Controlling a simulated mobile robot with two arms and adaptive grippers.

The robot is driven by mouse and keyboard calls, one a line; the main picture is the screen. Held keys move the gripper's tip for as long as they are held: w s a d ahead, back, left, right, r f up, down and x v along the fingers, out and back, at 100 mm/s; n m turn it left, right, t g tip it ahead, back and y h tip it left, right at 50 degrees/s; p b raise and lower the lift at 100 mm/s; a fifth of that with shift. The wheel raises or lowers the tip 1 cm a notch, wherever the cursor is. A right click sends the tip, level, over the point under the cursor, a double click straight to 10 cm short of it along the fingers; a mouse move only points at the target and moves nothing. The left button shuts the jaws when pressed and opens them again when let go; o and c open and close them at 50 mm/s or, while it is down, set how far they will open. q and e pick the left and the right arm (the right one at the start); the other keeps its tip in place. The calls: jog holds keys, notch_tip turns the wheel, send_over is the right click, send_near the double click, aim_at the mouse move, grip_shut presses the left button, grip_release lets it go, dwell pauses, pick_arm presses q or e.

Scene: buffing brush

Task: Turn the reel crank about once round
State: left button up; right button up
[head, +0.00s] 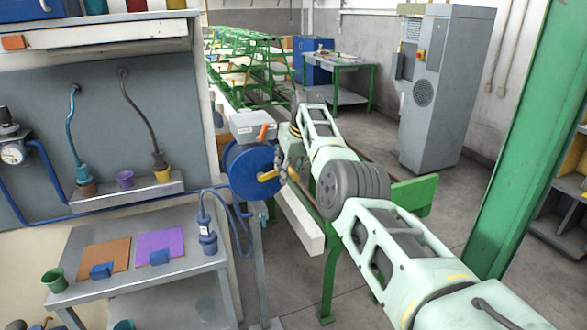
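The blue reel (238,180) stands at the middle left in the head view, by the end of the grey wall panel. Its yellow-orange crank (267,176) sticks out on the reel's right side. My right arm reaches in from the lower right, and its gripper (281,168) is at the reel's right side, close to the crank. The fingers are small and overlap the crank and reel edge. I cannot tell whether they are open, shut or touching the crank. My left gripper is not in view.
A grey box (252,127) with an orange lever sits just above the reel. A grey bench (110,275) with coloured mats stands at lower left. A green frame (328,270) stands under my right arm. A grey cabinet (446,90) stands behind, with open floor before it.

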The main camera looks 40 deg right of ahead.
jog(key=shift+o, duration=0.3)
jog(key=shift+w+a+r, duration=0.15)
jog(key=shift+a, duration=0.2)
jog(key=shift+d, duration=0.2)
jog(key=shift+r, duration=0.1)
jog(key=shift+r, duration=0.55)
jog(key=v, duration=1)
jog(key=shift+s+r, duration=0.25)
jog(key=shift+s, duration=0.2)
